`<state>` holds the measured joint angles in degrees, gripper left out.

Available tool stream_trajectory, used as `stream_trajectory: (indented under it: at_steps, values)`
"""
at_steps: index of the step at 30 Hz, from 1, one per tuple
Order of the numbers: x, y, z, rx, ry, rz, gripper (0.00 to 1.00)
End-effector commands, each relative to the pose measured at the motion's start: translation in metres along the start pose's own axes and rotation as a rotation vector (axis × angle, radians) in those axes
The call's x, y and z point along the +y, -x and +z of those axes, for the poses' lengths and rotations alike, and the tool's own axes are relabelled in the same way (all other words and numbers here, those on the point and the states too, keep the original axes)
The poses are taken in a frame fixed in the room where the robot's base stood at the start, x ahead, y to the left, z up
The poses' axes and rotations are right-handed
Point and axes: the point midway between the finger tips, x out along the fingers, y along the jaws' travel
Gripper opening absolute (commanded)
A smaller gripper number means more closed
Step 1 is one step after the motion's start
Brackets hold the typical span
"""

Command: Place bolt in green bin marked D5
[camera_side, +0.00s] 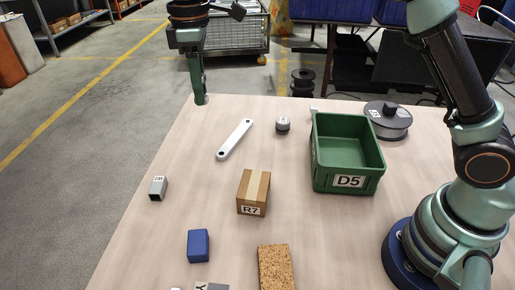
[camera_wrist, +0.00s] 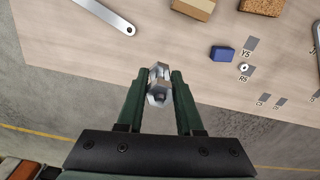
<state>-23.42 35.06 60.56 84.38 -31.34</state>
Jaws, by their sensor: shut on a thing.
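My gripper (camera_side: 201,98) is at the far left corner of the table in the side view, well to the left of the bin. In the wrist view my gripper (camera_wrist: 159,80) has its green fingers shut on a shiny metal bolt (camera_wrist: 158,72), which sits between the fingertips. In the side view the bolt cannot be made out at the fingertips. The green bin (camera_side: 347,182) marked D5 stands upright at the right of the table, and its visible inside looks empty.
Between gripper and bin lie a silver bar (camera_side: 235,139) and a small grey round part (camera_side: 283,126). A cardboard box (camera_side: 253,192) marked R7, a blue block (camera_side: 198,246) and a cork block (camera_side: 275,268) are nearer. A spool (camera_side: 388,120) stands behind the bin.

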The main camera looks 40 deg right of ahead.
Motion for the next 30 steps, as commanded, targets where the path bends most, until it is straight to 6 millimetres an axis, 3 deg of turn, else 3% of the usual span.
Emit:
stream_trajectory:
  at_steps: [3, 9, 18, 24, 30]
  values:
    - [0.031, 0.009, 0.051, 0.003, -0.107, 0.002, 0.00]
    - [0.059, 0.013, 0.137, 0.004, -0.276, 0.003, 0.00]
    - [0.059, 0.004, 0.261, 0.003, -0.525, 0.003, 0.00]
    - [0.042, -0.008, 0.316, 0.002, -0.646, 0.002, 0.00]
    - [0.031, -0.017, 0.338, 0.000, -0.699, 0.001, 0.00]
